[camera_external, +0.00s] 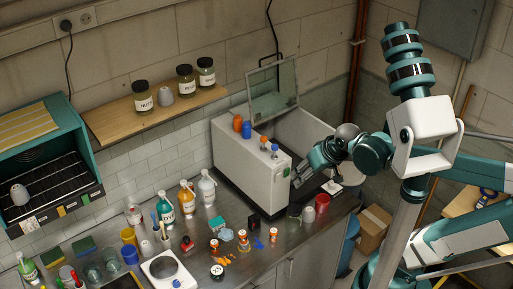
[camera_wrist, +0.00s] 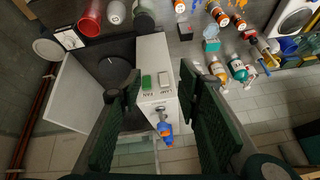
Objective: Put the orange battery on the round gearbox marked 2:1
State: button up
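My gripper (camera_external: 303,176) is in front of the right end of the white box. In the wrist view its two dark green fingers (camera_wrist: 158,90) stand wide apart with nothing between their tips. An orange cylinder (camera_external: 238,123) stands on the box's top beside a blue one (camera_external: 246,130); I cannot tell whether it is the orange battery. Several small orange-and-white round pieces (camera_external: 243,241) stand on the bench, also at the top of the wrist view (camera_wrist: 218,14). No 2:1 mark is legible, so I cannot tell which thing is the round gearbox.
Bottles (camera_external: 186,198) stand along the wall. A red cup (camera_external: 322,201) is near the bench's right end. Jars (camera_external: 185,80) stand on a shelf.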

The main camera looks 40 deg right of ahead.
jog(key=shift+s+d+r+n+t, duration=0.15)
jog(key=shift+s+d+n+t, duration=0.1)
jog(key=shift+s+d+n, duration=0.3)
jog(key=shift+s+d+r+n+t, duration=0.15)
jog(key=shift+s+d+n+t, duration=0.1)
jog(key=shift+s+d+n, duration=0.25)
